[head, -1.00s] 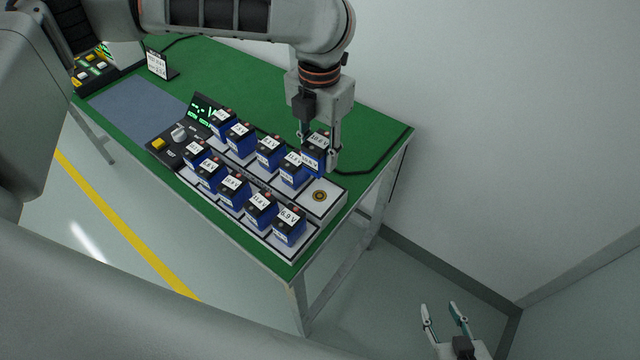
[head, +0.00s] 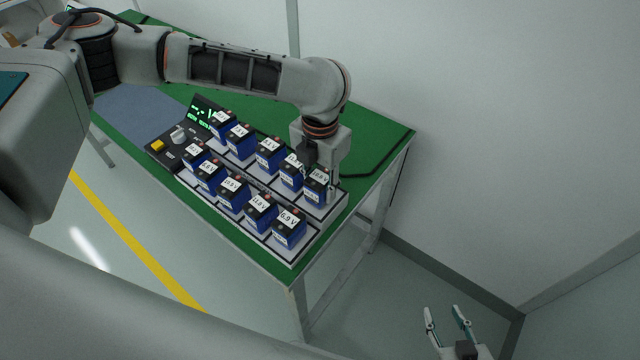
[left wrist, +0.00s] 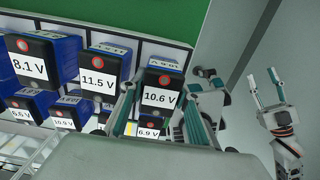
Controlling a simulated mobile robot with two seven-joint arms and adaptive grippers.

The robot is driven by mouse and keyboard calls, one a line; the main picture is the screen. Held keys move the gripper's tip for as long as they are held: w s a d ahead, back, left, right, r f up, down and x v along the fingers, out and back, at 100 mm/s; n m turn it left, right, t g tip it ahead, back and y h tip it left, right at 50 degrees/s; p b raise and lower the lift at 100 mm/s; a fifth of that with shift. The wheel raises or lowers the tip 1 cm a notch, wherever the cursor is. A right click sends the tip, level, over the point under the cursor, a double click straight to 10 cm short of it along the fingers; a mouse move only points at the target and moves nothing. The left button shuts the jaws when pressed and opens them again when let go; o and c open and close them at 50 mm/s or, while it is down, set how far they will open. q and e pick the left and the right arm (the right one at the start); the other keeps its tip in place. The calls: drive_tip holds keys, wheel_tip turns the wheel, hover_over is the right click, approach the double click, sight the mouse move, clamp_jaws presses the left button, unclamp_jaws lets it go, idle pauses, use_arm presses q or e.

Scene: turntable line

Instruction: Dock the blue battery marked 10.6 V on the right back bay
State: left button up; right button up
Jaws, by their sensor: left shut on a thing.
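The blue battery marked 10.6 V (head: 316,187) is upright at the right end of the back row, over the right back bay (head: 337,203). It looks down on the bay; any small gap under it cannot be seen. In the left wrist view the 10.6 V battery (left wrist: 158,97) faces me between the fingers. My left gripper (head: 319,175) is shut on it from above, its fingers also showing in the left wrist view (left wrist: 160,108). My right gripper (head: 447,318) is open and empty, low at the right, away from the table.
The 11.5 V battery (left wrist: 98,82) stands close beside the held one, with the 8.1 V battery (left wrist: 40,62) further left. A full front row ends with the 6.9 V battery (head: 289,228).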

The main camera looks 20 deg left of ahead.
sight(320, 178)
use_arm(q)
drive_tip(key=o, duration=1.1)
drive_tip(key=shift+f, duration=0.1)
wheel_tip(320, 178, up, 12)
drive_tip(key=shift+r+p, duration=0.15)
drive_tip(key=shift+p, duration=0.55)
drive_tip(key=shift+s, duration=0.1)
